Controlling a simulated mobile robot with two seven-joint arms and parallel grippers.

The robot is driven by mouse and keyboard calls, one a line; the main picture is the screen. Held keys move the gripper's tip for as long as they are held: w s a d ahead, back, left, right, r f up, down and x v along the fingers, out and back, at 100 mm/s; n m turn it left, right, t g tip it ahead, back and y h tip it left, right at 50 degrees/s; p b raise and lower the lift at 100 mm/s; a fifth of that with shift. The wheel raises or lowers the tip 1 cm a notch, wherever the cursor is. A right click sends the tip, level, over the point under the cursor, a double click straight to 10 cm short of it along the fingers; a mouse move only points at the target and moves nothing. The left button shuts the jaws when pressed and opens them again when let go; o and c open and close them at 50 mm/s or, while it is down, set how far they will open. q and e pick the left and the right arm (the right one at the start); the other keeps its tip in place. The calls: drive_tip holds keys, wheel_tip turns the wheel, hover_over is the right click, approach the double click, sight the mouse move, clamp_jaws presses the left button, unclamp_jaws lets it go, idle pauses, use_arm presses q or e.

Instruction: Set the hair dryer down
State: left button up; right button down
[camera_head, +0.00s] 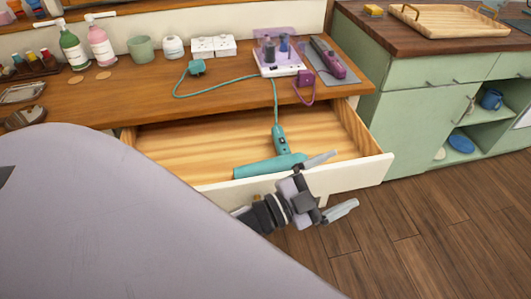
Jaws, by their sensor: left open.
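The teal hair dryer (268,166) is at the open drawer (180,150), its barrel along the drawer's front wall and its handle pointing back. I cannot tell whether it rests on the drawer floor or against the front wall. Its teal cord (235,82) runs up onto the wooden counter to a teal plug (197,67). My left gripper (332,184) is open and empty, at the drawer's front edge, just right of and in front of the dryer. One finger overlaps the drawer front near the dryer's end. My right gripper is not in view.
On the counter (130,95) stand a power strip (282,69), a purple-handled tool on a grey mat (333,80), a green cup (141,49) and pump bottles (73,49). A green cabinet (420,105) stands right. The drawer's left part is clear.

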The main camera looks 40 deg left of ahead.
use_arm(q)
drive_tip(key=s+a+f+n+g+y, duration=0.3)
drive_tip(key=s+f+n, duration=0.2)
drive_tip(key=f, duration=0.3)
drive_tip(key=s+a+f+n+g+y, duration=0.3)
drive_tip(key=s+f+n, duration=0.3)
drive_tip(key=s+f, duration=0.2)
drive_tip(key=shift+a+f+g+y, duration=0.3)
drive_tip(key=shift+f+g+y, duration=0.2)
drive_tip(key=shift+f+g, duration=0.15)
